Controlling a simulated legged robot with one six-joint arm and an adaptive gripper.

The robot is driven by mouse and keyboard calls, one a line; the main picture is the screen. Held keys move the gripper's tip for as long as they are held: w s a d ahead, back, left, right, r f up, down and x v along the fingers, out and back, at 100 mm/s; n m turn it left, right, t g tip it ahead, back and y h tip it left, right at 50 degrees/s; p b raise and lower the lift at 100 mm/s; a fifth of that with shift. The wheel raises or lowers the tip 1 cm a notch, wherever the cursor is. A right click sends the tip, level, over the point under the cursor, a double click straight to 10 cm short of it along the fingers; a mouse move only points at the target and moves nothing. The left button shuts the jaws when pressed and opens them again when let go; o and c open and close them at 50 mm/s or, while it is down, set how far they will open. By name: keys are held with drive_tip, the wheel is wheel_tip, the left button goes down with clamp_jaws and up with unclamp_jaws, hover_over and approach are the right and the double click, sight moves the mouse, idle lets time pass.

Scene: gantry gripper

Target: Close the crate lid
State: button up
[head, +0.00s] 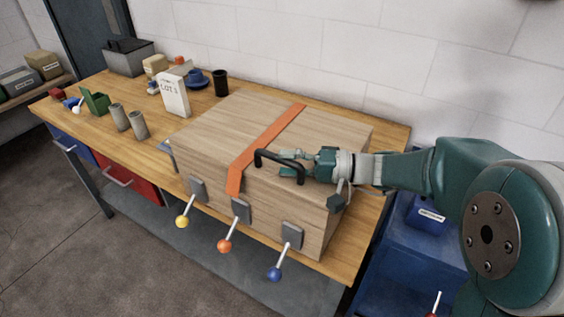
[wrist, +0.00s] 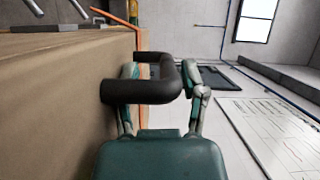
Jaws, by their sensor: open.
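The wooden crate (head: 335,215) stands on the workbench. Its lid (head: 225,125) is the pale wooden top with an orange strap (head: 262,142) across it. It looks flat, and I cannot make out a gap or seam below it. A black handle (head: 273,155) sticks out near the lid's front edge; it also shows in the wrist view (wrist: 140,92). My gripper (head: 290,163) is at the right part of the handle. In the wrist view my gripper (wrist: 160,76) has its fingers apart, one on each side of the handle bar, with no clear grip on it.
Levers with yellow (head: 182,222), orange (head: 224,246) and blue (head: 275,274) knobs hang on the crate's front. Grey cylinders (head: 138,124), a white LOT sign (head: 174,96) and a black cup (head: 220,83) stand left and behind. A blue bin (head: 415,240) is at right.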

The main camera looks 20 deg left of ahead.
drive_tip(key=d, duration=0.3)
drive_tip(key=w+d, duration=0.1)
drive_tip(key=d, duration=0.3)
drive_tip(key=w+d, duration=0.1)
drive_tip(key=d, duration=0.2)
drive_tip(key=shift+w+d, duration=0.1)
drive_tip(key=shift+d, duration=0.2)
